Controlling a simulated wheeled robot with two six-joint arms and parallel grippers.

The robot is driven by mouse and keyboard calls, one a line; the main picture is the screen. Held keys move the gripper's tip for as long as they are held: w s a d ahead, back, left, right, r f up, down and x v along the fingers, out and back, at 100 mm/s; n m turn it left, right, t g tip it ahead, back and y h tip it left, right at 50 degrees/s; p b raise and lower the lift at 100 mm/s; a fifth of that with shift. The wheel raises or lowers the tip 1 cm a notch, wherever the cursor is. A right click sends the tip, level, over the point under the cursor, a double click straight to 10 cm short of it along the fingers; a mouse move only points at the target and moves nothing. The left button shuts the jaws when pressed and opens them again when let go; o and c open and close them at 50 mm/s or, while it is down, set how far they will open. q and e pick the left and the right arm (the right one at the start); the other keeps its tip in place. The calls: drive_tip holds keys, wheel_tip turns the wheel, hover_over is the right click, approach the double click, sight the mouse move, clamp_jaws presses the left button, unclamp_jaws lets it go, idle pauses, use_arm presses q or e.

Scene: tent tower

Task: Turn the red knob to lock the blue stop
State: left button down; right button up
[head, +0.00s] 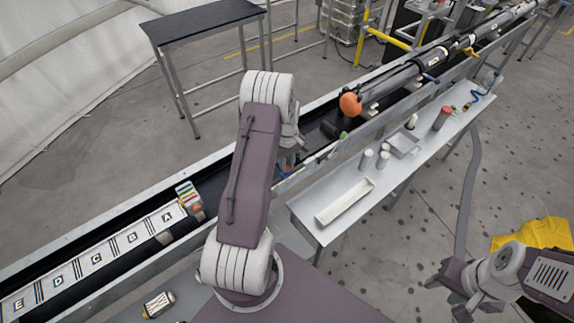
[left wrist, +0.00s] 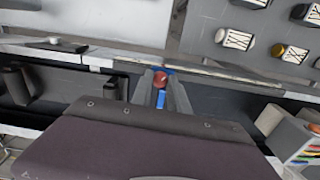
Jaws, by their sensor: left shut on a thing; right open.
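The red knob (left wrist: 160,78) shows in the left wrist view between the two grey fingers of my left gripper (left wrist: 160,84), which is shut on it. A blue part (left wrist: 161,99), apparently the blue stop, shows just below the knob between the fingers. In the head view my left gripper (head: 288,160) is at the near rail of the long track, mostly hidden behind my arm. A little blue (head: 282,168) shows there; the red knob is hidden. My right gripper (head: 458,281) is open and empty at the lower right, far from the track.
A long black track (head: 130,228) runs diagonally, with lettered white panels (head: 85,262) at its left end. An orange ball-like end (head: 350,104) sits on the long tube at right. A metal side shelf (head: 300,206) holds a white tray (head: 345,201) and small containers. Floor beyond is open.

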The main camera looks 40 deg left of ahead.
use_arm(q)
drive_tip(key=c, duration=1.3)
unclamp_jaws()
wheel_tip(320, 180, up, 9)
drive_tip(key=shift+r+b, duration=0.1)
drive_tip(key=shift+b, duration=0.75)
